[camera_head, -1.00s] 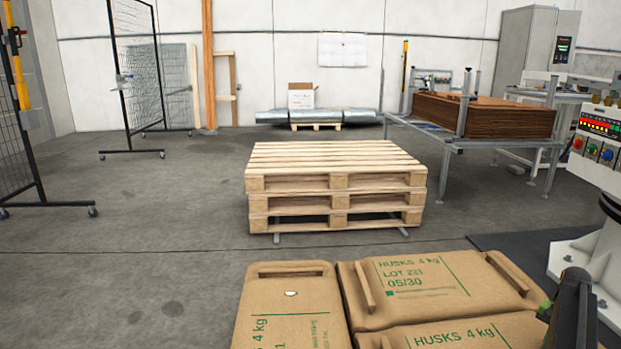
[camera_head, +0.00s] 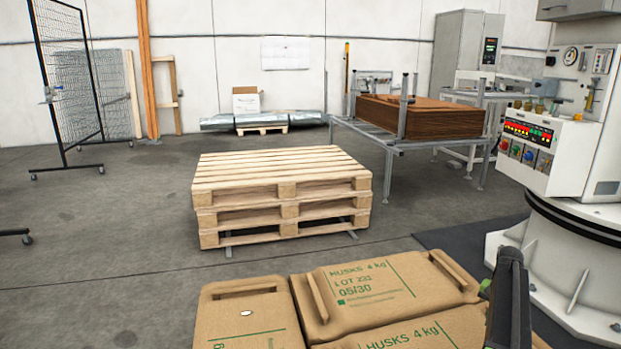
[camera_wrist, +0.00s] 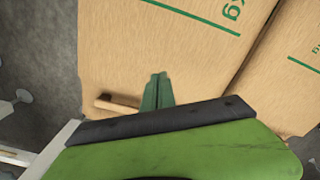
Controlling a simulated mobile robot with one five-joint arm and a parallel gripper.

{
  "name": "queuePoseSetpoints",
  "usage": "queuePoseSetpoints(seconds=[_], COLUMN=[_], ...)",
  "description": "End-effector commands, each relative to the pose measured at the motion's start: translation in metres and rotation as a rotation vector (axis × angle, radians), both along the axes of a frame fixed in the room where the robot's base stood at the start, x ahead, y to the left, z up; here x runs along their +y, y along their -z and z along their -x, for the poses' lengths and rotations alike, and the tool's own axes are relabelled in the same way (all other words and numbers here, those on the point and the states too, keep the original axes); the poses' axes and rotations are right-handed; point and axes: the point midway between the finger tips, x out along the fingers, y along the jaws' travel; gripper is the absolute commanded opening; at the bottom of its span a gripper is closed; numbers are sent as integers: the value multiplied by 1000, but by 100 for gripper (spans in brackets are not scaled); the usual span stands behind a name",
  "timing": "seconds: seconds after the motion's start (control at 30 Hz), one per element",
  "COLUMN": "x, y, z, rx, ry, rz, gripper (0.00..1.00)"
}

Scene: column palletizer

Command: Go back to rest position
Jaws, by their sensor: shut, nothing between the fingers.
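In the head view a dark part of my arm (camera_head: 507,300) stands at the lower right, beside the sacks, and the gripper's fingertips are hidden there. Brown sacks with green print, a left one (camera_head: 247,318) and a right one (camera_head: 375,290), lie along the bottom.
A stack of wooden pallets (camera_head: 282,190) stands mid-floor. A metal table (camera_head: 400,143) bears brown sheets (camera_head: 440,120). A white machine with a control panel (camera_head: 530,135) stands at right. A mesh fence (camera_head: 70,80) is at left.

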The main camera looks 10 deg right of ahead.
Motion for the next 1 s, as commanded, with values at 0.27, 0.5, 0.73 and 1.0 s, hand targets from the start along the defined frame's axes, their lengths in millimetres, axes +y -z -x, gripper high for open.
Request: queuePoseSetpoints(seconds=[0.27, 0.5, 0.73, 1.0], x=[0, 28, 202, 424], y=[-13, -19, -41, -65], z=[0, -25, -92, -60], rx=[0, -1, 0, 0], ry=[0, -47, -281, -603], rz=[0, -1, 0, 0], gripper=[0, 0, 0, 0])
